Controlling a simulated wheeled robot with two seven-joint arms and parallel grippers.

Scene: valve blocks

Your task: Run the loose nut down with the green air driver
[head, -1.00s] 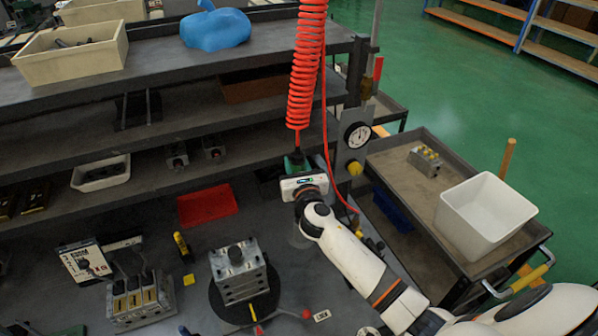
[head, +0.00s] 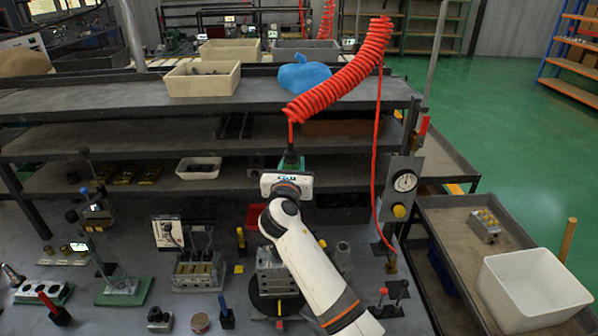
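The green air driver (head: 291,159) hangs upright from the stretched red coiled hose (head: 340,75). My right gripper (head: 287,183) is at the driver, and the hose is pulled slanting toward it, so it appears shut on the driver. The fingers are hidden behind the gripper's white body. The driver's lower end is hidden too. A grey valve block (head: 268,273) stands on a black round base (head: 262,303), below my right gripper and partly covered by my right forearm. I cannot make out the loose nut. My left gripper is not in view.
A shelf rack (head: 130,100) with a cream bin (head: 203,80) and a blue bag (head: 303,75) stands behind. A gauge panel (head: 402,190) is at the right. A cart with a white bin (head: 532,290) stands further right. Fixtures crowd the bench's left side.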

